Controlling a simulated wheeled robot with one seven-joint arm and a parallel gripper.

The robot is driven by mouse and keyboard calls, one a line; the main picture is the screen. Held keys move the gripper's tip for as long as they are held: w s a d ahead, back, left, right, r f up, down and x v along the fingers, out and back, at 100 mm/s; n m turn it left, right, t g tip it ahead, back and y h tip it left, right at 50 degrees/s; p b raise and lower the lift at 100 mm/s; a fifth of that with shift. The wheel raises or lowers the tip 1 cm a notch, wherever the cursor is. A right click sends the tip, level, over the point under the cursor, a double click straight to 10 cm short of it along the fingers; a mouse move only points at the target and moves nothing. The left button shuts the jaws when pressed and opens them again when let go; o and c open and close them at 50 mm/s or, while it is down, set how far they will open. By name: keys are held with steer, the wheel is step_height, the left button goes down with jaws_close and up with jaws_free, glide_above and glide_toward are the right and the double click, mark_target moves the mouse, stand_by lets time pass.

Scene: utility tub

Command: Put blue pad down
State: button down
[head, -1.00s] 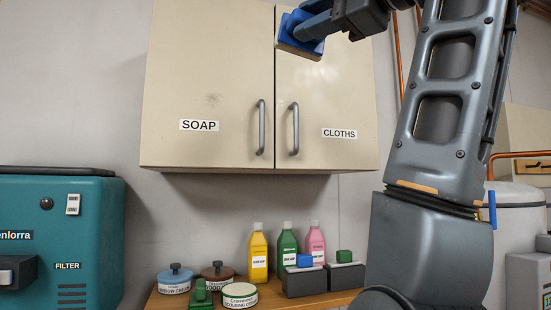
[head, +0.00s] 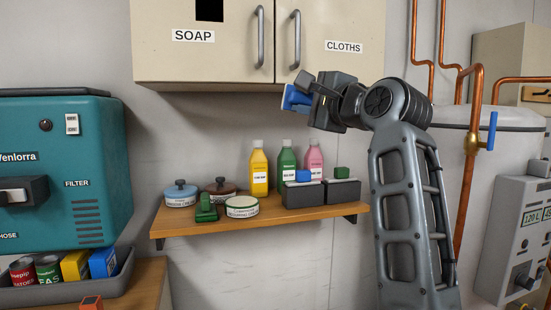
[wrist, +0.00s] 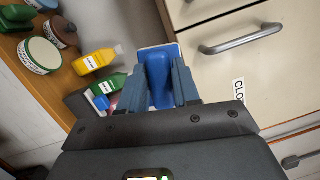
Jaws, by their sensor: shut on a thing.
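The blue pad (head: 296,98) is in my gripper (head: 312,97), held in the air above the right part of the shelf and below the cupboard. The wrist view also shows the blue pad (wrist: 158,80), with a pale edge, between the two fingers of my gripper (wrist: 160,72). The fingers are shut on its raised blue middle. The pad touches nothing else that I can see. Its underside is mostly hidden.
Several round tins and a green-handled item (head: 206,208) fill the shelf's left. The cupboard (head: 160,60) hangs above; its left door shows a black square patch. Copper pipes (head: 470,150) are at right.

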steer(key=s+d+f+m+t+h, duration=0.1)
steer(key=d+f+m+h, duration=0.2)
steer(key=f, duration=1.6)
steer(key=s+d+f+m+t+h, duration=0.1)
steer(key=d+f+h, duration=0.25)
steer(key=f, duration=1.55)
steer(key=s+d+f+h, duration=0.1)
steer(key=s+d+f, duration=0.3)
steer(key=s+f, duration=0.8)
steer(key=s+d+f+m+h, duration=0.1)
steer(key=s+d+f, duration=0.4)
steer(key=s+f, duration=0.7)
steer(key=shift+f+m, duration=0.3)
steer(key=shift+f, duration=0.5)
steer(key=shift+h, duration=0.25)
